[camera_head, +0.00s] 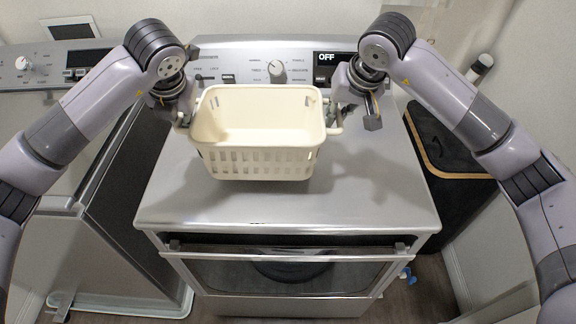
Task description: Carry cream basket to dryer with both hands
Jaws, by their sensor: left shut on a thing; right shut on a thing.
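The cream basket (254,162) is upright over the top of the dryer (375,200), toward its back. It looks empty, with slotted walls. Whether its base rests on the top or is just above it is hard to tell. My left gripper (184,120) is shut on the basket's left handle. My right gripper (336,122) is shut on the right handle. The fingertips are partly hidden by the wrists and the basket rim. The dryer has a silver top, a rear control panel with a knob, and a display reading OFF.
A washer (60,130) stands to the left of the dryer, with its own panel. A black hamper with a wooden rim (440,168) stands to the right, near a curtain. The front part of the dryer top is clear.

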